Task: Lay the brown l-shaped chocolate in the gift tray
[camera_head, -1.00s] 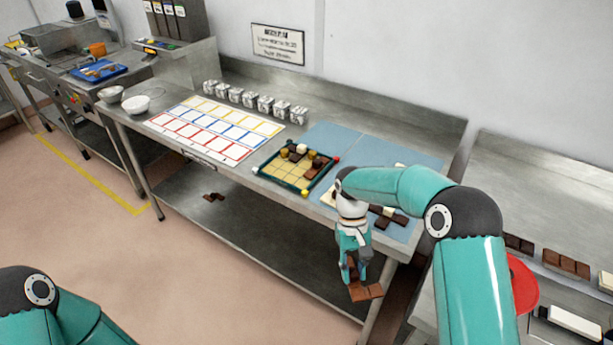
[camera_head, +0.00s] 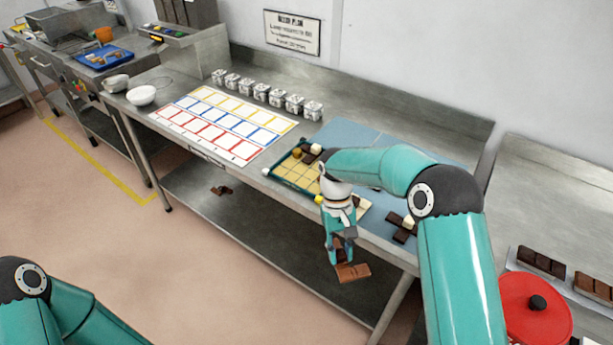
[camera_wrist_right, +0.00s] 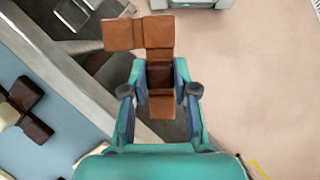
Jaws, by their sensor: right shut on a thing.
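The brown l-shaped chocolate (camera_head: 352,272) is held in my right gripper (camera_head: 342,255), in front of the bench's front edge. In the right wrist view the chocolate (camera_wrist_right: 157,60) runs between the fingers, with its short arm sticking out to the left at the far end. My right gripper (camera_wrist_right: 160,92) is shut on it. The gift tray (camera_head: 290,180), dark green with a yellow gridded floor, lies on the bench behind the gripper. Several pieces sit at its back; my right arm hides part of it. My left arm shows at the lower left, its gripper out of the picture.
Dark and cream pieces (camera_head: 402,228) lie on the blue mat (camera_head: 440,172) right of the tray. A printed card (camera_head: 222,122) and several small silver boxes (camera_head: 268,92) are on the bench to the left. A red lidded pot (camera_head: 530,310) stands at the lower right.

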